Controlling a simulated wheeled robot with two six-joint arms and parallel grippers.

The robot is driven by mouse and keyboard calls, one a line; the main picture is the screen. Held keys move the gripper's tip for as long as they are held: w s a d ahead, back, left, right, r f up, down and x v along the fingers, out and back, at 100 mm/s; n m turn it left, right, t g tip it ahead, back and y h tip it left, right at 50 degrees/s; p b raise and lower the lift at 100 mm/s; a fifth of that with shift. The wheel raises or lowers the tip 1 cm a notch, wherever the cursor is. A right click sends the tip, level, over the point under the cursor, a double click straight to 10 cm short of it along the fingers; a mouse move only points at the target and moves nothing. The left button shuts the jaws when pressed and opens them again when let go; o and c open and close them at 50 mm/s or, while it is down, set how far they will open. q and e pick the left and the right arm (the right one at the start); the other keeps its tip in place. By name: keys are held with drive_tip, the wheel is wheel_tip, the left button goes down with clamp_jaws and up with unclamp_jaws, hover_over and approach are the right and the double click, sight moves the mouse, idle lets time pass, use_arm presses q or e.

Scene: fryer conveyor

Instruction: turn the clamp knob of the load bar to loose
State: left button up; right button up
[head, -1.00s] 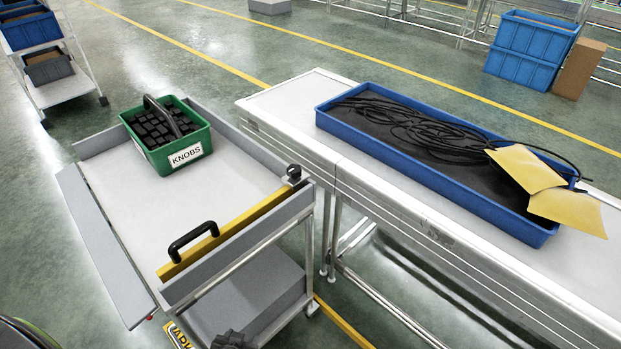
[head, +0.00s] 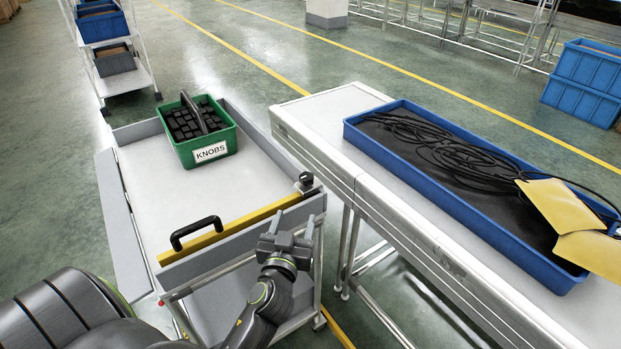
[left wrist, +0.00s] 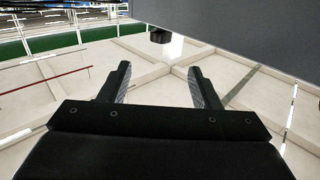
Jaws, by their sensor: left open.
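The yellow load bar (head: 232,237) lies across the near end of the grey cart, with a black handle (head: 193,230) towards its left. The dark clamp knob (head: 306,180) sits at the bar's right end. My left gripper (head: 284,240) is below and a little left of the knob, in front of the cart's near wall, apart from the knob. In the left wrist view its two fingers (left wrist: 158,85) are spread with nothing between them. A dark round part, perhaps the knob (left wrist: 160,37), shows beyond the fingers. My right gripper is not in view.
A green bin of black parts labelled KNOBS (head: 226,146) stands on the cart (head: 140,186). To the right, a conveyor table (head: 335,107) bears a blue tray (head: 352,132) with black cables and yellow sheets. A gap separates cart and table.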

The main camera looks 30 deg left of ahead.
sight(306, 184)
use_arm(q)
drive_tip(key=p+x, duration=0.2)
drive_tip(key=x, duration=1.3)
drive_tip(key=shift+w+a, duration=0.2)
drive_tip(key=shift+w, duration=0.1)
drive_tip(key=c, duration=0.9)
drive_tip(key=shift+c, duration=0.5)
